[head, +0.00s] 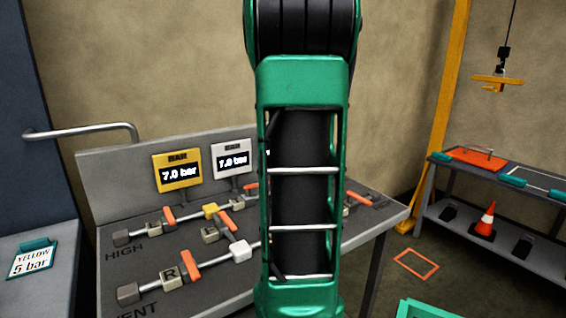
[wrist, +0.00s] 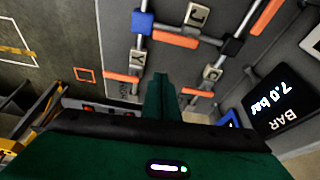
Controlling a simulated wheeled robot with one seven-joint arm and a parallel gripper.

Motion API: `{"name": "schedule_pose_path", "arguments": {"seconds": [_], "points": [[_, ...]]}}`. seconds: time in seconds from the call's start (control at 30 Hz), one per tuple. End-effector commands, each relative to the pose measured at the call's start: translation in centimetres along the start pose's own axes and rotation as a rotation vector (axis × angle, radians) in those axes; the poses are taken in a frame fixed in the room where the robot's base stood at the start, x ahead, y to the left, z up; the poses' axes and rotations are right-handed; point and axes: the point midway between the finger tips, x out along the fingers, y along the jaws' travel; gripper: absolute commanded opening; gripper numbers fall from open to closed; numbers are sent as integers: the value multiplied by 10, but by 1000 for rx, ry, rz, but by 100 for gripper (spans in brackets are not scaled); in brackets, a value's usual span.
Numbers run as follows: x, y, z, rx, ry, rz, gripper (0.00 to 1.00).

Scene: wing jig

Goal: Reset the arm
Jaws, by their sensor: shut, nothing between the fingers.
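My green and black arm (head: 305,190) stands upright across the middle of the head view and hides part of the bench behind it. My gripper is not visible in the head view. In the wrist view my gripper (wrist: 161,80) shows as dark green fingers that are shut with nothing between them. The fingers point toward the pipe panel, between two pipe runs with orange handles (wrist: 122,77). A blue fitting (wrist: 143,21) is above left of the fingertips and a black fitting (wrist: 232,45) is to the right. I cannot tell the exact gap to the panel.
The grey bench (head: 215,295) carries pipes and orange handles. A yellow gauge (head: 178,171) and a white gauge (head: 233,160) both read 7.0 bar. A card (head: 32,262) reads YELLOW 5 bar.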

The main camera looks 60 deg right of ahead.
Motion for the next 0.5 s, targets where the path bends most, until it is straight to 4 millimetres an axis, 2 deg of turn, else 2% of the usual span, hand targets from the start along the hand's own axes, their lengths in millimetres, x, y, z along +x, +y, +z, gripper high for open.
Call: {"name": "schedule_pose_path", "arguments": {"seconds": [0.23, 0.33, 0.43, 0.5], "points": [[0, 0, 0, 0, 0, 0, 0], [0, 0, 9, -28, -11, -5, 0], [-1, 2, 39, -128, -46, -25, 0], [-2, 6, 75, -252, -84, -49, 0]]}}
